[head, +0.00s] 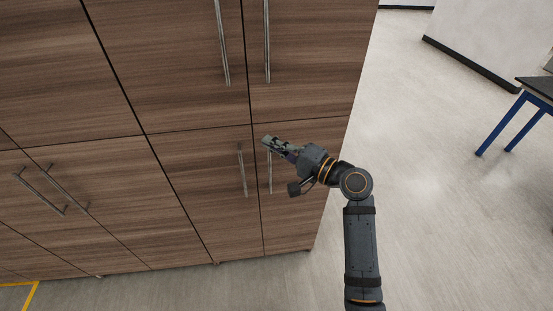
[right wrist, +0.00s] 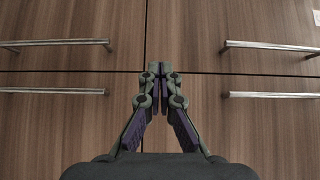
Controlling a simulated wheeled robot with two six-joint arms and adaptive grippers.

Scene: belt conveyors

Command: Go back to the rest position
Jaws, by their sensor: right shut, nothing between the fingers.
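My right gripper (head: 270,143) is in front of the wooden cabinet (head: 190,95) in the head view, near the top of the lower right doors' handles. In the right wrist view the right gripper (right wrist: 154,70) has its fingertips together, with nothing between them. The fingertips show over the seams where the cabinet doors meet, between the left and right handles. I cannot tell the gap between the fingertips and the cabinet. My left gripper is in neither view.
The cabinet has several metal bar handles, such as an upper one (head: 267,42) and a lower one (head: 242,170). Grey floor (head: 440,210) lies open to the right. A dark table with blue legs (head: 500,125) stands at the far right. Yellow floor tape (head: 30,296) shows at lower left.

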